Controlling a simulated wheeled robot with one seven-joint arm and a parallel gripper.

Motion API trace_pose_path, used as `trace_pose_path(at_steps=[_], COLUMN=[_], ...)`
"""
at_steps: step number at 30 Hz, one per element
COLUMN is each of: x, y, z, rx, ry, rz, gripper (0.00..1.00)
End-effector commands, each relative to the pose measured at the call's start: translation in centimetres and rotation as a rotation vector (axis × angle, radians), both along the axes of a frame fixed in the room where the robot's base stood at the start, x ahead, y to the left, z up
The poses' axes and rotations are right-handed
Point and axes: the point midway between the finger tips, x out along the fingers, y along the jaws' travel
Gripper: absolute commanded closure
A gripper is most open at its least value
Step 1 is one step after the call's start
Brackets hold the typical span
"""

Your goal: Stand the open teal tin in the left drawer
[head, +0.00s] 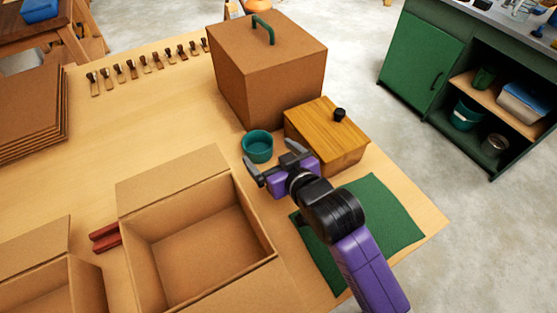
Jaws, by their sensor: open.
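The open teal tin (257,152) stands upright on the wooden table, its round mouth facing up and its inside looking empty. My gripper (269,153) is open, with its fingers spread at the near right side of the tin. I cannot tell whether a finger touches it. No plain drawer shows on the table. Two open cardboard boxes with raised flaps lie at the front: a left one (36,262), cut by the picture edge, and a larger one (262,226) nearer the middle. Both look empty where seen.
A big brown box (265,70) with a green handle stands behind the tin. A wooden box (325,132) with a black knob stands to its right. A green mat (385,205) lies under my arm. Red bars (106,237) lie between the boxes. Table left of the tin is clear.

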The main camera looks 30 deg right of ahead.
Motion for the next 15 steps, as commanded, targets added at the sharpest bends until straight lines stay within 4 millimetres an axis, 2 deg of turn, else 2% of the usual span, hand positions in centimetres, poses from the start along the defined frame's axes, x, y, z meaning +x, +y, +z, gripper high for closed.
trace_pose_path(at_steps=[1, 6, 15], x=[-1.0, -3.2, -4.2], y=[0.0, 0.0, 0.0], z=[0.3, 1.2, 1.8], rx=[-0.001, -0.001, 0.0], ry=[0.0, 0.0, 0.0], rz=[0.0, -0.001, -0.001], gripper=[0.07, 0.07, 0.07])
